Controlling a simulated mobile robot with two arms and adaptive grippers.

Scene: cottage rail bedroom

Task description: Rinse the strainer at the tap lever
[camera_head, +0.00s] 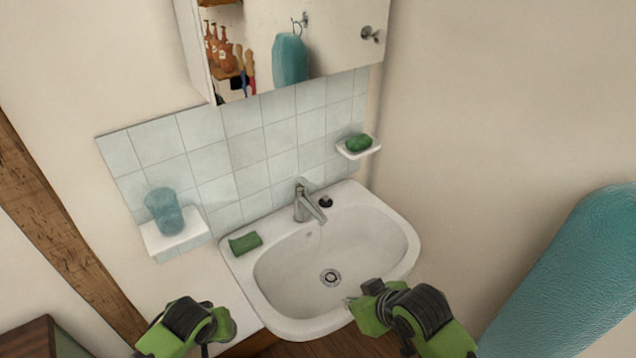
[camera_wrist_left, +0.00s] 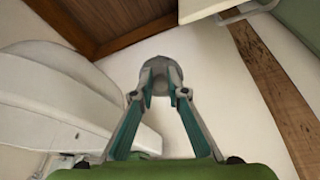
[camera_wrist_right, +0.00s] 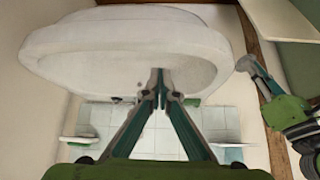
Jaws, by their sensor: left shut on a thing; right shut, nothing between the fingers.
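The white sink (camera_head: 395,255) has a metal tap (camera_head: 303,205) with its lever on top at the back. My left gripper (camera_head: 207,312) is left of the sink's front edge. In the left wrist view its fingers (camera_wrist_left: 160,85) are shut on a small round grey thing (camera_wrist_left: 157,60), which looks like the strainer; the fingers cover part of it. In the head view it is hard to make out. My right gripper (camera_head: 352,303) is shut and empty at the sink's front rim; its closed fingertips (camera_wrist_right: 160,88) show in the right wrist view.
A green cloth or sponge (camera_head: 245,243) lies on the sink's left rim. A small black thing (camera_head: 325,201) stands beside the tap. A cup (camera_head: 164,210) stands on the left shelf, and green soap (camera_head: 357,142) on the right dish. A teal towel (camera_head: 570,270) hangs at right. The basin is empty around its drain (camera_head: 331,278).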

